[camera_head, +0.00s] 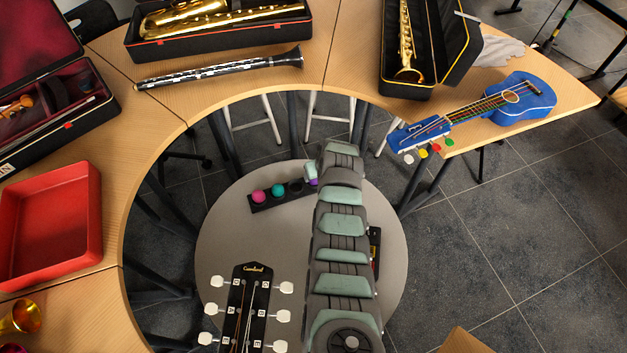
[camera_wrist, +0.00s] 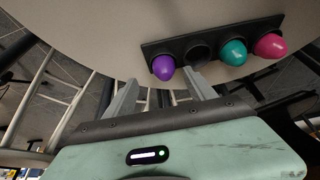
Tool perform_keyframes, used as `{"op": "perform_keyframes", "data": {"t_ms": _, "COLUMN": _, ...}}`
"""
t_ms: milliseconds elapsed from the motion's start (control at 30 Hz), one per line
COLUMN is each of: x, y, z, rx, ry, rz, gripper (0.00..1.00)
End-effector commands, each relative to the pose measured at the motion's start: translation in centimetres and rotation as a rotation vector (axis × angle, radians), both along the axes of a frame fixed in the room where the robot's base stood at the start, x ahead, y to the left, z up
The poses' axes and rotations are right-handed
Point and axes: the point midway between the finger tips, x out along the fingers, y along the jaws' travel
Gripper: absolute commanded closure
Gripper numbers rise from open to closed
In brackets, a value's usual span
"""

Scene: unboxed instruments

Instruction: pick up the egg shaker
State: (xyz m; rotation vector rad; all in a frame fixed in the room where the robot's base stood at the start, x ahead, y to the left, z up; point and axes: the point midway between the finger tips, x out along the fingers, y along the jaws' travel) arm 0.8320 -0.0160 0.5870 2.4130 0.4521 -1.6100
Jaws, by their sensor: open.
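Three egg shakers sit in a black holder strip (camera_head: 276,199) on the round grey table: pink (camera_head: 258,196), teal (camera_head: 277,190) and purple (camera_head: 313,182). The wrist view shows the purple egg (camera_wrist: 164,68), the teal egg (camera_wrist: 233,52) and the pink egg (camera_wrist: 271,46). An empty dark cup (camera_wrist: 199,54) lies between purple and teal. My gripper (camera_wrist: 160,80) is open, its fingertips on either side of the purple egg in the picture. I cannot tell how far the egg lies beyond the tips. In the head view my arm hides part of the strip's right end.
A guitar headstock (camera_head: 246,305) stands at the front of the round table (camera_head: 222,240). The curved wooden table (camera_head: 160,125) around it bears a red tray (camera_head: 48,225), instrument cases, a clarinet (camera_head: 220,70) and a blue ukulele (camera_head: 490,105). The round table's left side is clear.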

Motion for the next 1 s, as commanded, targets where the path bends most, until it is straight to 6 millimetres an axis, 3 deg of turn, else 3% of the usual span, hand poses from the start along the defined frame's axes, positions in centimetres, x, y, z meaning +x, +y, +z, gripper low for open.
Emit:
{"op": "perform_keyframes", "data": {"t_ms": 267, "x": 0.2, "y": 0.3, "z": -0.9, "rx": 0.000, "ry": 0.002, "rz": 0.001, "gripper": 0.36}}
{"op": "perform_keyframes", "data": {"t_ms": 667, "x": 1.6, "y": 1.4, "z": -4.6, "rx": -0.001, "ry": 0.002, "rz": 0.001, "gripper": 0.36}}
{"op": "perform_keyframes", "data": {"t_ms": 1000, "x": 1.8, "y": 1.5, "z": -4.9, "rx": 0.000, "ry": 0.002, "rz": -0.001, "gripper": 0.36}}
